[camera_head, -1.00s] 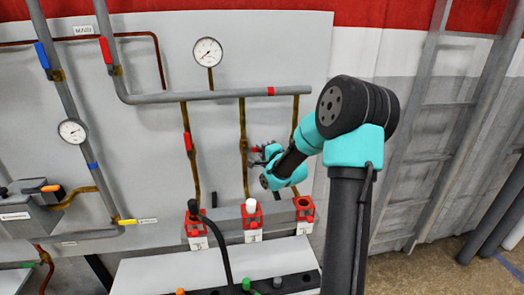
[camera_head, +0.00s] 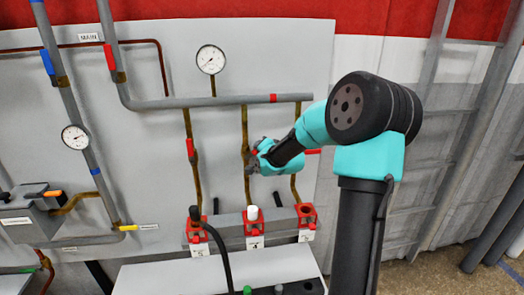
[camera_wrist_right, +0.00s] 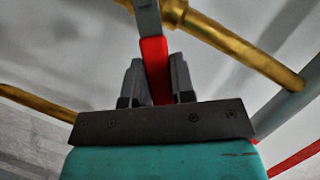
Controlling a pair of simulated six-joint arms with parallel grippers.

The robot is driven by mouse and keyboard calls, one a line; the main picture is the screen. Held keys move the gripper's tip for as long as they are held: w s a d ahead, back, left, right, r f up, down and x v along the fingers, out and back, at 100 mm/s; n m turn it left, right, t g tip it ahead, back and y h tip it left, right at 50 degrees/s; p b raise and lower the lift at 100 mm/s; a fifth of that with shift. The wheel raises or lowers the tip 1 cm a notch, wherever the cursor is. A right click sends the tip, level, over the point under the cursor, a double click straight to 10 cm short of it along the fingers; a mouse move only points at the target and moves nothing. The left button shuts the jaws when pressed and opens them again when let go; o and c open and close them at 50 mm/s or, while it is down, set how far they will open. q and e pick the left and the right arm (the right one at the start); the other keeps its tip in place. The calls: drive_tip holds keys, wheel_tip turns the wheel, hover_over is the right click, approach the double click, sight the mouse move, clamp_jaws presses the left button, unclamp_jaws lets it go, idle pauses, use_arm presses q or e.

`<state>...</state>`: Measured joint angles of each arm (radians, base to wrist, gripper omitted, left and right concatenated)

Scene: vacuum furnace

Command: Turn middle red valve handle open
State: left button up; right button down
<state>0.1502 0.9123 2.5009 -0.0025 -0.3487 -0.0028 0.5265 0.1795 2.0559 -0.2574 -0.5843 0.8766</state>
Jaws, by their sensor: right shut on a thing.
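The middle red valve handle (camera_wrist_right: 155,70) shows in the right wrist view, between the two dark fingers of my right gripper (camera_wrist_right: 156,82). The fingers are shut on it. In the head view my right gripper (camera_head: 253,158) is at the middle brass pipe (camera_head: 245,125) and mostly hides the handle and valve. In the wrist view a brass pipe (camera_wrist_right: 235,45) runs diagonally behind the handle. My left gripper is not in view.
A left red handle (camera_head: 190,149) lies along its pipe. A right red handle (camera_head: 313,151) sticks out sideways, close to my right arm. Above are a grey pipe (camera_head: 215,101) and a gauge (camera_head: 211,59). Red-framed fittings (camera_head: 254,227) stand below.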

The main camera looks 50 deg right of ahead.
idle(0.4)
drive_tip(key=c, duration=1)
unclamp_jaws()
drive_tip(key=shift+o, duration=0.2)
drive_tip(key=v, duration=1.7)
drive_tip(key=shift+s+a, duration=0.15)
